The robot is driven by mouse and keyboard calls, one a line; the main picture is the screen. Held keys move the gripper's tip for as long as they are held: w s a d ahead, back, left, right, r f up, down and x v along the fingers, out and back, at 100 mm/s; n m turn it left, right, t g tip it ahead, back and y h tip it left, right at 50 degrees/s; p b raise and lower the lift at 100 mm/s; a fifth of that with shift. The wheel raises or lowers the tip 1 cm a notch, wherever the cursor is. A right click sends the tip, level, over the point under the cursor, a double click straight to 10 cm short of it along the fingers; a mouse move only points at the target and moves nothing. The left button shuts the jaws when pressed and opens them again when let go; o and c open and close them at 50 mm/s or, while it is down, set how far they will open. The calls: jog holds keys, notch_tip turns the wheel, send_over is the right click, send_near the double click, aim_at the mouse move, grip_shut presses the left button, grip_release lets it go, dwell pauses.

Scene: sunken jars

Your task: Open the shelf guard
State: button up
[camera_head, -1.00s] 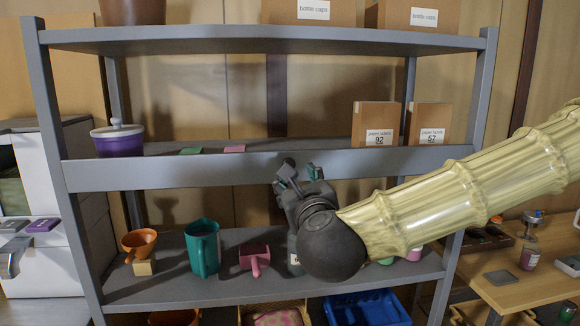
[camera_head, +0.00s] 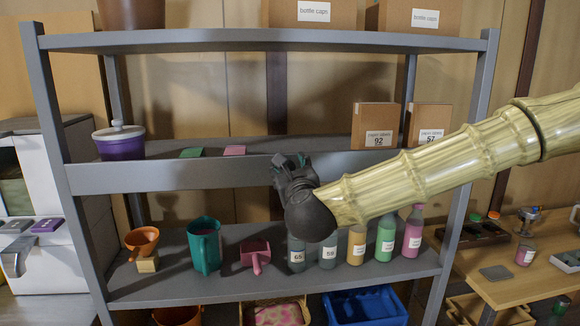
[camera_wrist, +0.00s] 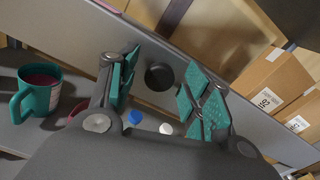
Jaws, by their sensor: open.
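The shelf guard (camera_head: 165,176) is a long grey panel across the front of the middle shelf, standing upright. A dark round knob (camera_wrist: 160,76) sits on the guard's face in the wrist view; in the head view it is hidden behind my gripper. My gripper (camera_head: 290,160) is in front of the guard near its middle. In the wrist view, its open teal-padded fingers (camera_wrist: 158,88) lie on either side of the knob, with visible space between pads and knob. I cannot tell how far the fingertips are from the panel.
The lower shelf holds an orange funnel (camera_head: 141,241), a teal jug (camera_head: 204,246), a pink scoop (camera_head: 256,254) and several bottles (camera_head: 385,238). Behind the guard stand a purple jar (camera_head: 120,142) and label boxes (camera_head: 376,126). A wooden table (camera_head: 510,290) is at right.

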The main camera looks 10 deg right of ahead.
grip_shut()
